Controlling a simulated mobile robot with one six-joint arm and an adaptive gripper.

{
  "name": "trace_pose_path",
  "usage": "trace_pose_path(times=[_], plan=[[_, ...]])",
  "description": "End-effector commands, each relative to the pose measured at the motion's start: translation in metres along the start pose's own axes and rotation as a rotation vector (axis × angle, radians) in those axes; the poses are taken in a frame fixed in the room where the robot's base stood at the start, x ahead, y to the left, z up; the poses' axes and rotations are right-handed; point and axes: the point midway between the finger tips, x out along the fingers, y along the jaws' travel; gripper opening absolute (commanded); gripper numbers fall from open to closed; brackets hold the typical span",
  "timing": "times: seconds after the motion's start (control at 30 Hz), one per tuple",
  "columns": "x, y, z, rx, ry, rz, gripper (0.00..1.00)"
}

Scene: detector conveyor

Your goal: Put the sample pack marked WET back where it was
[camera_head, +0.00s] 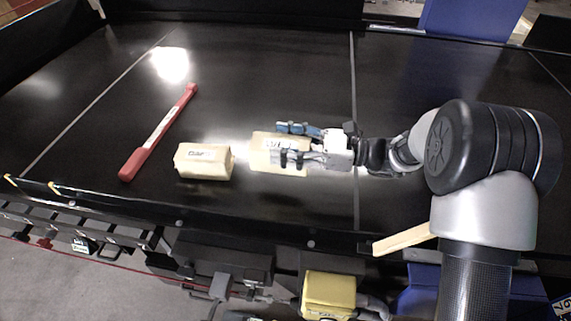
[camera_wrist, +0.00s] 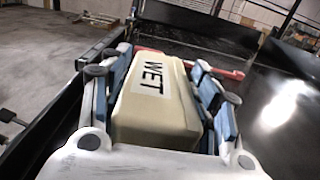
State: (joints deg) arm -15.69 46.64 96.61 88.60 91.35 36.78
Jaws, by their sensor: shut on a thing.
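The cream sample pack marked WET (camera_wrist: 155,100) fills the space between the fingers of my gripper (camera_wrist: 160,90) in the wrist view, its label facing up. In the head view my gripper (camera_head: 292,144) is shut on this pack (camera_head: 262,153) over the black conveyor. I cannot tell whether the pack touches the belt. A second cream pack (camera_head: 204,161) lies on the belt to the left of the held one, with a small gap between them. Its label is too small to read.
A red wand (camera_head: 158,132) with a pale label lies on the conveyor belt (camera_head: 270,65) left of the packs. A yellow object (camera_head: 330,291) and a wooden strip (camera_head: 403,239) are at the near side. The belt beyond the packs is clear.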

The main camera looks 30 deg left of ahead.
Motion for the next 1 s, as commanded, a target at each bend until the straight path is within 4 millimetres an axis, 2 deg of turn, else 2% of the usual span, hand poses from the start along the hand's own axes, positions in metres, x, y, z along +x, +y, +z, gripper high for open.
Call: trace_pose_path(times=[0.1, 0.33, 0.57, 0.97, 1.0], plan=[[0.0, 0.0, -0.016, -0.001, -0.002, 0.0, 0.17], [0.0, 0.0, -0.031, -0.001, -0.002, 0.0, 0.17], [0.0, 0.0, -0.063, 0.0, -0.002, 0.0, 0.17], [0.0, 0.0, -0.069, -0.002, -0.002, 0.0, 0.17], [0.0, 0.0, -0.069, -0.001, 0.0, 0.0, 0.59]])
